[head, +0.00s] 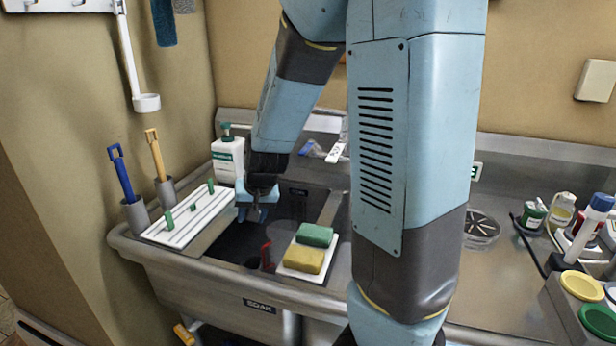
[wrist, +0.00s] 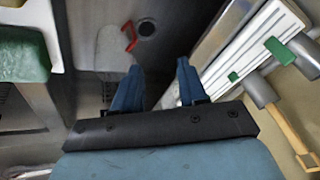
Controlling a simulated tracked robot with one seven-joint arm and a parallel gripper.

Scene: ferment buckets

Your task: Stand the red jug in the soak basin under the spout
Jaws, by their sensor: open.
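The red jug shows a red handle (head: 266,256) inside the dark soak basin (head: 232,243), near its front wall. In the wrist view the red handle (wrist: 130,37) sits beside a round drain, with a pale, see-through body to its left; I cannot tell whether it is upright or tilted. My gripper (head: 258,213) is over the basin, pointing down, behind the handle in the head view. In the wrist view my gripper (wrist: 158,82) is open with nothing between its two blue fingers, apart from the jug. I cannot pick out the spout; my arm hides part of the back.
A white tray with a green sponge (head: 314,235) and a yellow sponge (head: 303,260) sits at the basin's right. A white ribbed rack (head: 182,217) lies along its left, near brush holders. A white bottle (head: 228,160) stands behind. Small bottles (head: 560,212) stand far right.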

